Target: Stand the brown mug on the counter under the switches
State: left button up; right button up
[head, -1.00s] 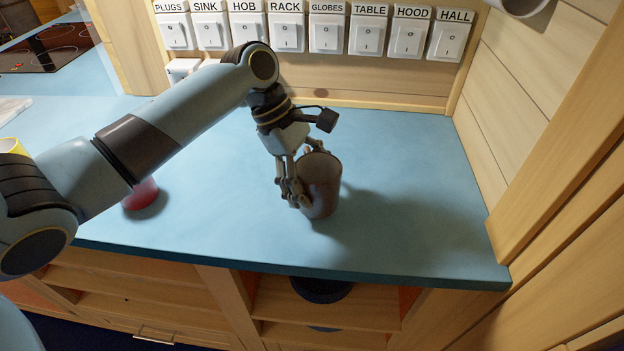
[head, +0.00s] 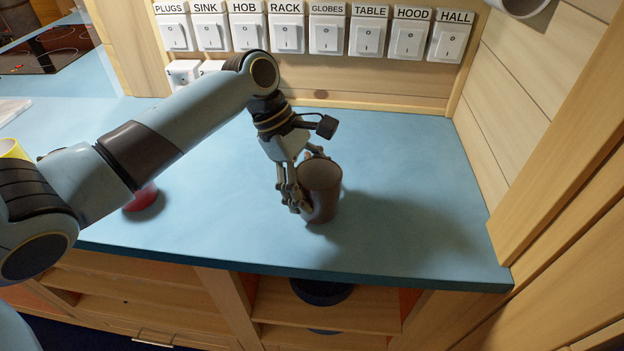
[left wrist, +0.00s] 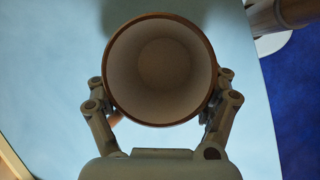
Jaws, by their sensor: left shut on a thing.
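The brown mug (head: 321,190) is upright at the blue counter (head: 410,200) below the row of labelled switches (head: 327,35). My left gripper (head: 300,200) is shut on the mug from its left side. In the left wrist view the mug (left wrist: 161,70) shows its open top and pale, empty inside, with a finger on each side of it. I cannot tell for sure whether its base touches the counter or is just above it. My right gripper is in neither view.
A red object (head: 141,197) stands on the counter at left, partly behind my left arm. A yellow-rimmed item (head: 12,149) shows at the left edge. A hob (head: 45,60) is at the back left. A wooden wall closes the right side. The counter right of the mug is clear.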

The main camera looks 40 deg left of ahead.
pick_arm(q)
jog(key=shift+f, duration=0.2)
jog(key=o, duration=1.4)
jog(key=v, duration=1.2)
jog(key=shift+r, duration=0.1)
